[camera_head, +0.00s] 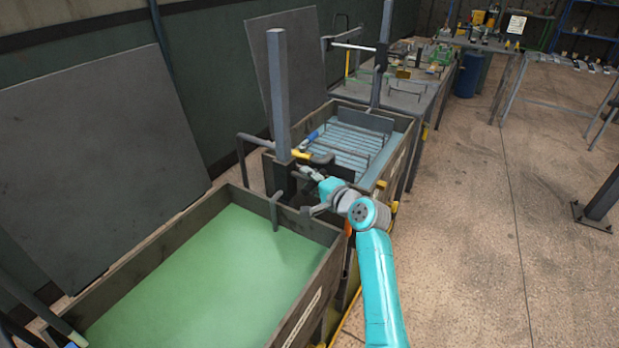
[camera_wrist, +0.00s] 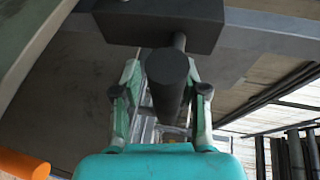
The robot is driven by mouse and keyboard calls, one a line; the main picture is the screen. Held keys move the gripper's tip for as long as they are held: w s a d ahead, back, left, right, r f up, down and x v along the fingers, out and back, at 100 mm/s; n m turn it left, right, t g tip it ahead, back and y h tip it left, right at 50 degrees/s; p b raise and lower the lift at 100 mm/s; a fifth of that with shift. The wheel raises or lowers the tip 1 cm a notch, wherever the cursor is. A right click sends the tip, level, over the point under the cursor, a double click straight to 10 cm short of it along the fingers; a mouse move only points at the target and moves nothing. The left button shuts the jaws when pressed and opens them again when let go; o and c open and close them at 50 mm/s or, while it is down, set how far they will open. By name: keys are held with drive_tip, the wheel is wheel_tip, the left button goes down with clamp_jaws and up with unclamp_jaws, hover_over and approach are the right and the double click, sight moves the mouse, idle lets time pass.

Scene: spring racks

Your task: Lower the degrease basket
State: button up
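My gripper (camera_head: 311,173) is at the dark post (camera_head: 280,100) between the two tanks, just below a lever with a yellow grip (camera_head: 313,157). In the wrist view a thick dark rod (camera_wrist: 168,85) lies between the two fingers of my gripper (camera_wrist: 161,90). It joins a dark block (camera_wrist: 160,22) by a thin stem. The fingers flank the rod closely; whether they press on it I cannot tell. A wire basket (camera_head: 350,145) shows in the far tank with bluish liquid. No basket shows in the near tank's green liquid (camera_head: 200,275); a bent bar (camera_head: 275,210) reaches down toward it.
The near tank (camera_head: 320,288) has a raised dark rim by my arm. Large grey panels (camera_head: 95,150) lean behind the tanks. A second post (camera_head: 381,55) stands at the far tank. A cluttered bench (camera_head: 405,98) lies beyond. The floor (camera_head: 480,230) at the right is clear.

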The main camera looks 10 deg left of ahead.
drive_tip(key=shift+r, duration=0.25)
drive_tip(key=v, duration=1.2)
drive_tip(key=shift+f, duration=0.1)
